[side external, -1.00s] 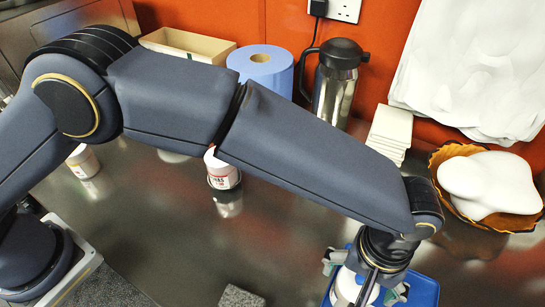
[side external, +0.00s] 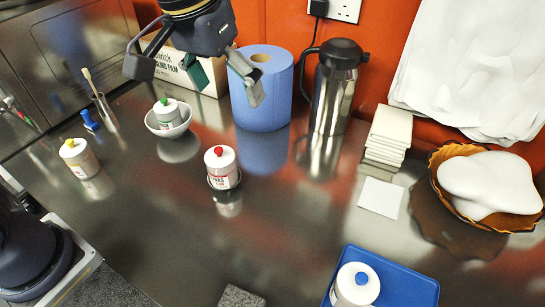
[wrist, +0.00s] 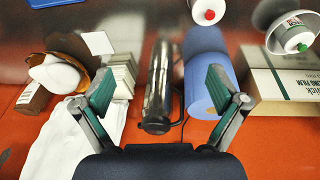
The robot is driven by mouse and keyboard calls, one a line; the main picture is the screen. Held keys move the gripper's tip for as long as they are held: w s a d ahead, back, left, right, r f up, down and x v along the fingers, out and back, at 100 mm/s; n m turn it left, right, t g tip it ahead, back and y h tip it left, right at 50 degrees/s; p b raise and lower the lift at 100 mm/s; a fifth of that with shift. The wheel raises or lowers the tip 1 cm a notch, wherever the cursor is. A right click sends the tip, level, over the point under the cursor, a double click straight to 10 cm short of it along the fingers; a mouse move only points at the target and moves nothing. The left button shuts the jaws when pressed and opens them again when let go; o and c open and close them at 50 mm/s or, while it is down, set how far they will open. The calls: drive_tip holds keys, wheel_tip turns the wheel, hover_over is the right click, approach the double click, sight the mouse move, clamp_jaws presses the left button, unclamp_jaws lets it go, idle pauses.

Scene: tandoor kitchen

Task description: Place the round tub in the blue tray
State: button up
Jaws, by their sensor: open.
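A round white tub with a blue knob (side external: 352,291) stands upright inside the blue tray (side external: 412,287) at the lower right of the side view. The tray's edge also shows at the top left of the wrist view (wrist: 48,3); the tub is out of that picture. My gripper (side external: 197,82) is open and empty, high at the back left, well away from the tray. In the wrist view its two green-padded fingers (wrist: 158,88) are spread wide with nothing held between them.
Other tubs are red-topped (side external: 222,168), yellow-topped (side external: 79,158) and green-topped in a bowl (side external: 168,114). A blue roll (side external: 262,95), steel flask (side external: 335,88), cling-film box (side external: 205,75), white tile stack (side external: 389,133) and amber bowl (side external: 447,200) line the back.

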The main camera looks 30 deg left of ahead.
drive_tip(key=s+a+f+t, duration=0.1)
drive_tip(key=s+a, duration=0.5)
drive_tip(key=a, duration=0.3)
drive_tip(key=s+a+f+t+y, duration=0.1)
drive_tip(key=s+a+f+t, duration=0.1)
drive_tip(key=s+a, duration=0.4)
drive_tip(key=a, duration=0.4)
drive_tip(key=shift+s+a, duration=0.25)
drive_tip(key=shift+s, duration=0.1)
drive_tip(key=shift+o, duration=0.4)
